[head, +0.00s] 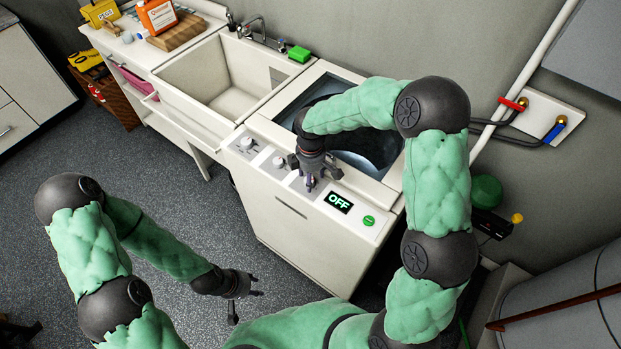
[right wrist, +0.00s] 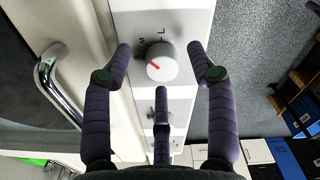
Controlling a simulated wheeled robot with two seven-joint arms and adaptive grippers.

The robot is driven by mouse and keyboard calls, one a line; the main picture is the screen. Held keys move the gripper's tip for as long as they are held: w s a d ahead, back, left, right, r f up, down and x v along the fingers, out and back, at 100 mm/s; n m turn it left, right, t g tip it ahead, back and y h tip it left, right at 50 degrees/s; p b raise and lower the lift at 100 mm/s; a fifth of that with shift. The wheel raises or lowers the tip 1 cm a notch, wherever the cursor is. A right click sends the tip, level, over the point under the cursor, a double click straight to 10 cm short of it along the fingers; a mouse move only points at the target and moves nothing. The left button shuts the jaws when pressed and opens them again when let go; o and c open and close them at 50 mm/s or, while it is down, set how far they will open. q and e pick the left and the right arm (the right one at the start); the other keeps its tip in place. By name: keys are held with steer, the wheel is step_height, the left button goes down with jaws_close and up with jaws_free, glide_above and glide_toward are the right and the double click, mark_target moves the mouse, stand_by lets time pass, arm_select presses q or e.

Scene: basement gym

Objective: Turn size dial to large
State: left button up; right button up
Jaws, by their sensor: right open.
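The size dial (right wrist: 162,62) is a round white knob on the washer's control panel, with a red pointer mark. My right gripper (head: 312,180) is above the panel, over this dial. Its fingers are open, with one on each side of the knob and a third below it; I see no clear contact. In the head view the gripper hides the dial. My left gripper (head: 248,290) is open and empty, in front of the washer.
Two more knobs (head: 246,143) sit left on the panel. A display reading OFF (head: 338,202) and a green button (head: 369,220) are to the right. The washer lid (head: 368,152) is behind, and a sink (head: 232,103) stands left.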

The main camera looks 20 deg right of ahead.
steer(key=shift+f, duration=0.55)
